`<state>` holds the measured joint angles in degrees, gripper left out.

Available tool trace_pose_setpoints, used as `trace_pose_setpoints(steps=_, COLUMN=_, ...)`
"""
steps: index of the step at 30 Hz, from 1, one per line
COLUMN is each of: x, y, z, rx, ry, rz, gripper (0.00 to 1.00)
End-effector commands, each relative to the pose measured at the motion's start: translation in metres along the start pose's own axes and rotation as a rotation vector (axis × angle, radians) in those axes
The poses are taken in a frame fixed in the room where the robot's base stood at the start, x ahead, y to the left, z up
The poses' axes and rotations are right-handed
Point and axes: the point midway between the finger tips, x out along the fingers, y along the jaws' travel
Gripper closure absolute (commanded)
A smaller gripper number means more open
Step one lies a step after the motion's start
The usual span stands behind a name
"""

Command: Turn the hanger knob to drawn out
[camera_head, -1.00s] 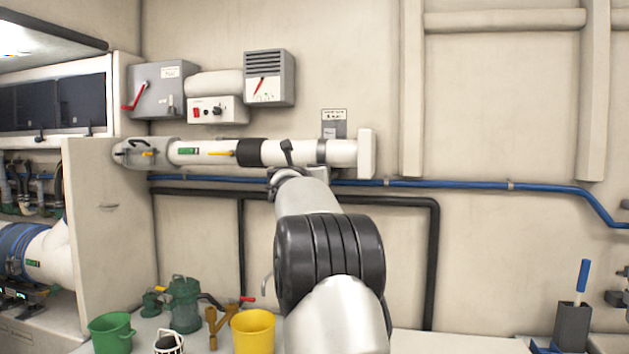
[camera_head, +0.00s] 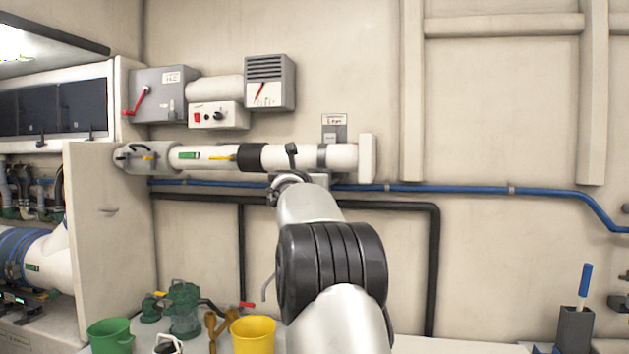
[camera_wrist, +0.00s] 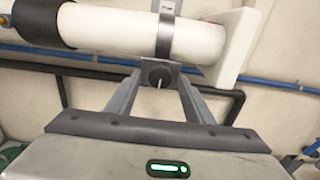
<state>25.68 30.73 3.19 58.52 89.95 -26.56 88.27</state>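In the head view the strap (camera_head: 322,155) shows on the pipe (camera_head: 342,156), but my arm hides the knob and most of the gripper.
A blue hose (camera_head: 420,186) and a black pipe (camera_head: 400,201) run along the wall behind. A yellow bucket (camera_head: 253,335) and a green bucket (camera_head: 110,336) stand below, left of my arm. The wall to the right is mostly clear.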

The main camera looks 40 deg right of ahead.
Motion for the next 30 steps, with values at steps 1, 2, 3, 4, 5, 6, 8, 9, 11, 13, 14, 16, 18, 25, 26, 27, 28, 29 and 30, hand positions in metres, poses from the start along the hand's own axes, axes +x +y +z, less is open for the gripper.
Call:
trace_pose_setpoints(steps=1, x=0.0, y=0.0, z=0.0, rx=0.0, ry=0.0, rz=0.0, gripper=0.53)
trace_pose_setpoints(steps=2, x=0.0, y=0.0, z=0.0, rx=0.0, ry=0.0, rz=0.0, gripper=0.53)
trace_pose_setpoints(steps=3, x=0.0, y=0.0, z=0.0, rx=0.0, ry=0.0, rz=0.0, gripper=0.53)
trace_pose_setpoints(steps=4, x=0.0, y=0.0, z=0.0, rx=0.0, ry=0.0, rz=0.0, gripper=0.53)
trace_pose_setpoints(steps=5, x=0.0, y=0.0, z=0.0, rx=0.0, ry=0.0, rz=0.0, gripper=0.53)
trace_pose_setpoints(steps=6, x=0.0, y=0.0, z=0.0, rx=0.0, ry=0.0, rz=0.0, gripper=0.53)
trace_pose_setpoints(steps=8, x=-0.002, y=0.0, z=0.0, rx=0.0, ry=0.0, rz=0.0, gripper=0.53)
trace_pose_setpoints(steps=9, x=-0.005, y=0.0, z=0.0, rx=0.0, ry=-0.001, rz=0.0, gripper=0.53)
trace_pose_setpoints(steps=11, x=-0.011, y=0.0, z=0.0, rx=0.0, ry=-0.001, rz=0.001, gripper=0.53)
trace_pose_setpoints(steps=13, x=-0.023, y=0.001, z=-0.001, rx=0.0, ry=-0.002, rz=0.001, gripper=0.53)
trace_pose_setpoints(steps=14, x=-0.029, y=0.001, z=-0.001, rx=-0.001, ry=-0.002, rz=0.002, gripper=0.53)
trace_pose_setpoints(steps=16, x=-0.045, y=0.001, z=-0.001, rx=0.0, ry=-0.002, rz=0.003, gripper=0.53)
trace_pose_setpoints(steps=18, x=-0.063, y=0.0, z=-0.002, rx=-0.001, ry=-0.002, rz=0.002, gripper=0.53)
trace_pose_setpoints(steps=25, x=-0.119, y=0.0, z=0.0, rx=0.0, ry=-0.001, rz=0.002, gripper=0.53)
trace_pose_setpoints(steps=26, x=-0.126, y=0.0, z=0.0, rx=0.0, ry=-0.002, rz=0.002, gripper=0.53)
trace_pose_setpoints(steps=27, x=-0.134, y=0.001, z=0.001, rx=0.0, ry=-0.001, rz=0.003, gripper=0.53)
trace_pose_setpoints(steps=28, x=-0.14, y=0.001, z=0.0, rx=0.0, ry=-0.001, rz=0.003, gripper=0.53)
trace_pose_setpoints(steps=29, x=-0.145, y=0.001, z=0.0, rx=0.0, ry=-0.001, rz=0.002, gripper=0.53)
trace_pose_setpoints(steps=30, x=-0.152, y=0.0, z=0.001, rx=0.001, ry=-0.002, rz=0.001, gripper=0.53)
